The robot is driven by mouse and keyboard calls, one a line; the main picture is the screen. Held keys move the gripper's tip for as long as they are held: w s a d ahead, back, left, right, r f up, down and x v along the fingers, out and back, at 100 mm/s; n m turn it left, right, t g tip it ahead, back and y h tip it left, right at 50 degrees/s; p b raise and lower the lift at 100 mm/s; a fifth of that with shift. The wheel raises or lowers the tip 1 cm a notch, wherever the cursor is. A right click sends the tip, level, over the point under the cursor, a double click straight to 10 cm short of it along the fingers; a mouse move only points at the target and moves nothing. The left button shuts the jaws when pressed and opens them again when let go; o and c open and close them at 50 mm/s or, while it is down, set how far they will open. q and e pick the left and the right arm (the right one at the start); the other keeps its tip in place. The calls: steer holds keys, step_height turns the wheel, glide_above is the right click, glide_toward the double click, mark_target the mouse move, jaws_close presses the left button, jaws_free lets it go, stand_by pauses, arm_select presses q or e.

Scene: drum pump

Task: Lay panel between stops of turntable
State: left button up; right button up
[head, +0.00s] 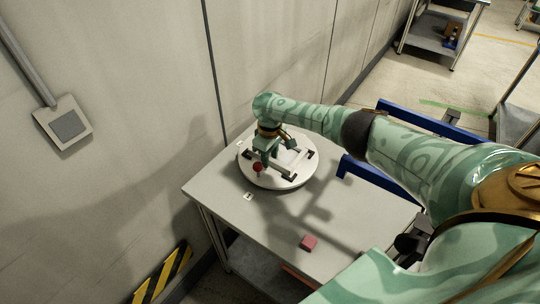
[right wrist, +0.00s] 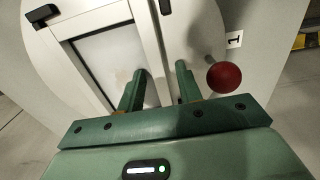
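The white round turntable (head: 262,183) stands on the far part of the table, with dark stops on its top and a red knob (head: 257,167) near its rim. A white-framed panel with a grey middle (right wrist: 108,62) lies flat over the disc in the right wrist view, and dark stops (right wrist: 42,14) show close to its edges. My right gripper (right wrist: 160,70) is above the disc with its fingers apart, one on each side of a frame rail; gaps to the rail seem to show. In the head view the right gripper (head: 270,152) hides part of the panel. My left gripper is not in view.
Number tags lie near the turntable. A wall rises behind the table. Blue rails (head: 375,178) stand at its right side. The table's front left is clear.

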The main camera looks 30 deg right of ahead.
step_height(320, 180, up, 12)
steer(key=p, duration=0.5)
steer(key=shift+r, duration=0.2)
stand_by(0.9)
